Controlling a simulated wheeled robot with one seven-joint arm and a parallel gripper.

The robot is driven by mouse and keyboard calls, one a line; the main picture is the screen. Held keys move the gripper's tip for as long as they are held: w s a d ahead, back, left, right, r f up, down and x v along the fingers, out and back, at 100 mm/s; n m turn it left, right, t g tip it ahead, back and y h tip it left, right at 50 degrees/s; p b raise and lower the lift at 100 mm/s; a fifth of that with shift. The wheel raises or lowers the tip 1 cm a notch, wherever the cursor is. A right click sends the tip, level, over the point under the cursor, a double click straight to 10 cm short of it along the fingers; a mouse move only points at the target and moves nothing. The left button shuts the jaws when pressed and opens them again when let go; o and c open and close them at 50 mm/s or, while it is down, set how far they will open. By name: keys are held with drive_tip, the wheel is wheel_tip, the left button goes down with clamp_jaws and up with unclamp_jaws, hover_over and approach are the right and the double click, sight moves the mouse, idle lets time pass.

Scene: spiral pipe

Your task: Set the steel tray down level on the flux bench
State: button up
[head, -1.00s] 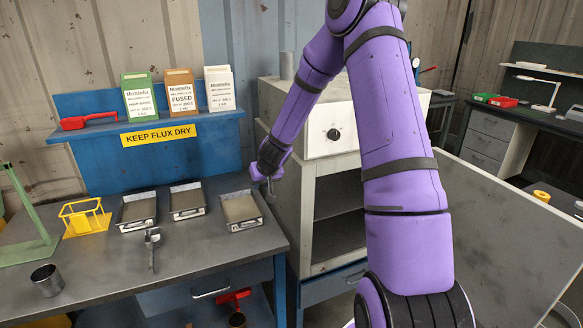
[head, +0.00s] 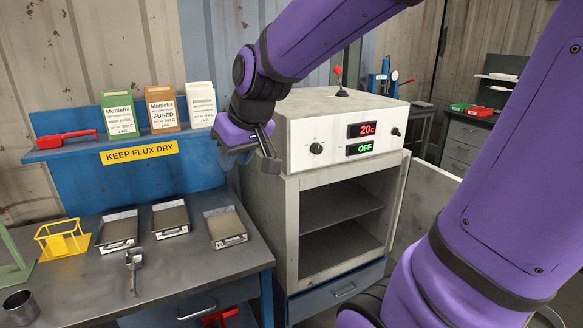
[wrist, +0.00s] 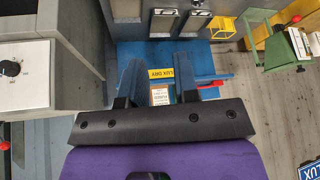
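Three shallow steel trays, the left one (head: 118,245), the middle one (head: 172,233) and the right one (head: 231,241), rest flat on the grey top of the flux bench (head: 185,275). Each holds a grey-brown layer and has a label on its front. My gripper (head: 250,163) is raised near the oven's left front edge, above the level of the trays. In the wrist view my gripper (wrist: 159,80) has its fingers apart with nothing held between them. I cannot tell which tray is meant.
The oven (head: 300,160) stands right of the bench, door (head: 430,200) open, shelves bare, displays reading 20c and OFF. A scoop (head: 133,270), yellow rack (head: 62,240) and metal cup (head: 20,305) are on the bench. The shelf behind holds flux boxes (head: 162,108) and a red-handled tool (head: 66,139).

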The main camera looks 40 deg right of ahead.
drive_tip(key=s+r, duration=0.2)
drive_tip(key=s, duration=1.3)
drive_tip(key=shift+s+d+r+m+g+h, duration=0.25)
drive_tip(key=shift+d+m+g+h, duration=0.05)
drive_tip(key=shift+h, duration=0.1)
